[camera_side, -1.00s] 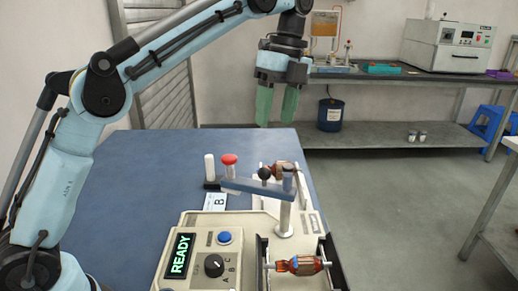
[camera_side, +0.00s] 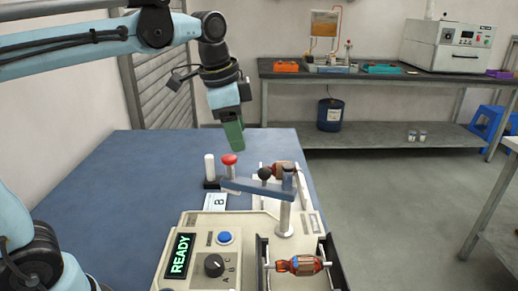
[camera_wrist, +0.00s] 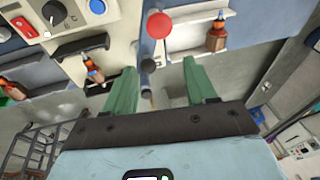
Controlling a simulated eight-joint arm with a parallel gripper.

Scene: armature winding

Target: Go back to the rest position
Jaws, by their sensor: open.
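My gripper (camera_side: 235,135) is in the air above the back of the blue table (camera_side: 100,170), behind the winding machine. Its green fingers (camera_wrist: 155,85) are apart and empty in the wrist view. The cream winding machine (camera_side: 205,262) shows a lit READY display (camera_side: 180,255), a blue button (camera_side: 224,238) and a black A-B-C dial (camera_side: 214,265). One armature (camera_side: 300,265) with copper windings lies in the front right holder. Another armature (camera_side: 284,170) sits at the back, partly hidden by the lever arm (camera_side: 255,188).
A red-topped post (camera_side: 229,160) and a white post (camera_side: 209,167) stand just below my gripper. A card marked B (camera_side: 216,202) lies beside the machine. A grey bench (camera_side: 390,85) with trays and a white instrument (camera_side: 447,45) stands behind. The table's left side is clear.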

